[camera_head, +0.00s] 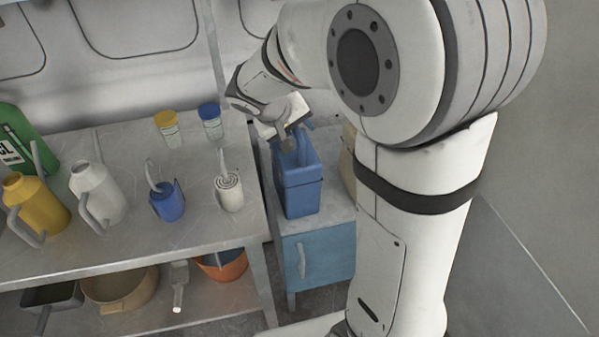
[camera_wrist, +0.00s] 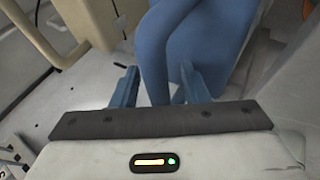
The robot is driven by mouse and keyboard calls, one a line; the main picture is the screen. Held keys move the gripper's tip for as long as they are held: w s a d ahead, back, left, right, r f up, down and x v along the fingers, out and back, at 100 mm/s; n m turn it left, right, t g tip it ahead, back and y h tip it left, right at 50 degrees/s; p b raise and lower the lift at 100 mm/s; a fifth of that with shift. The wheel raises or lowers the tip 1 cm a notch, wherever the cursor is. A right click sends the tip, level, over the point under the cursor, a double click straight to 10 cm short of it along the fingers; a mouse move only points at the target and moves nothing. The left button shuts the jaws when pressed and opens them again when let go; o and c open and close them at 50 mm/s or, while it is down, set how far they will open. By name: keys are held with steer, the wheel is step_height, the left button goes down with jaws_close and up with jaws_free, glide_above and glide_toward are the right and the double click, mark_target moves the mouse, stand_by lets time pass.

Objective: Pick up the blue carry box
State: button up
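The blue carry box (camera_head: 299,190) stands upright on top of a low blue cabinet, right of the workbench. It also fills the upper middle of the wrist view (camera_wrist: 205,45), with its blue handle strip (camera_wrist: 153,55) running down between my fingers. My gripper (camera_head: 292,138) is over the top of the box, by its handle. In the wrist view my gripper (camera_wrist: 160,85) has its two bluish fingers apart, one on each side of the handle strip, with gaps visible. The exact contact is hidden in the head view.
The blue cabinet (camera_head: 318,255) stands beside the metal workbench (camera_head: 130,240). The bench holds a yellow can (camera_head: 38,208), a white can (camera_head: 98,192), a blue mug-like can (camera_head: 167,203) and small jars. A beige object (camera_head: 348,160) is close right of the box.

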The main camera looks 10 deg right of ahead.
jaws_close()
stand_by(1.2)
